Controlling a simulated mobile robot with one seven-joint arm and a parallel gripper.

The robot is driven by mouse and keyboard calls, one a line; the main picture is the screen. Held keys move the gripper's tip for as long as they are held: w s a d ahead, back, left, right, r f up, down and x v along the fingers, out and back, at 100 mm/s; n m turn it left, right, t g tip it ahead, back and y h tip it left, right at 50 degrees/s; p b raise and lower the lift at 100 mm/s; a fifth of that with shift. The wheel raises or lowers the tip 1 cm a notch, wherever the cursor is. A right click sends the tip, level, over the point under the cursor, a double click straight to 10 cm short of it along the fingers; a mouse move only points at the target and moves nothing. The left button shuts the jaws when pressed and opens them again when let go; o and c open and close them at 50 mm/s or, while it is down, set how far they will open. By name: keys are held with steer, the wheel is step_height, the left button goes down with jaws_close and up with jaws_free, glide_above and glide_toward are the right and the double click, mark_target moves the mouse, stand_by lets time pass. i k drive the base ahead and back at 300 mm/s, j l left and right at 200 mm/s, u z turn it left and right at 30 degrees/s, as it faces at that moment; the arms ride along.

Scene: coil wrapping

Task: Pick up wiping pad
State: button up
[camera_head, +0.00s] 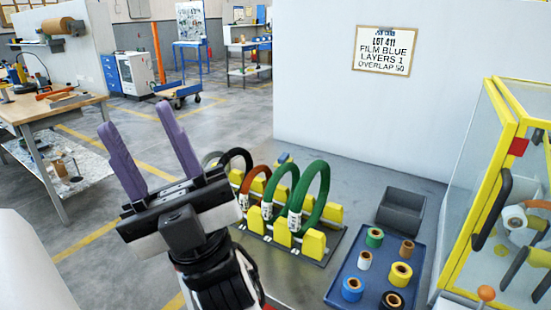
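My gripper (137,118) is raised at the left of the head view, its two long purple fingers spread wide with nothing between them. It is in front of the workbench and left of the coil rack. I cannot pick out a wiping pad for certain. A small blue-grey item (284,158) shows behind the coils at the back of the grey table (355,175); it is partly hidden and too small to identify.
A rack (283,235) with yellow blocks holds several upright coils, including a green one (318,190). A dark grey bin (401,212) stands behind a blue tray (338,288) of tape rolls. A yellow-framed clear cabinet (470,190) bounds the right side.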

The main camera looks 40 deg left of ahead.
mark_target(285, 157)
steer(key=j, duration=1.25)
steer(key=j+z, duration=0.1)
steer(key=j, duration=1.2)
steer(key=k+j+z, duration=0.1)
steer(key=j, duration=1.15)
steer(key=i+l, duration=0.8)
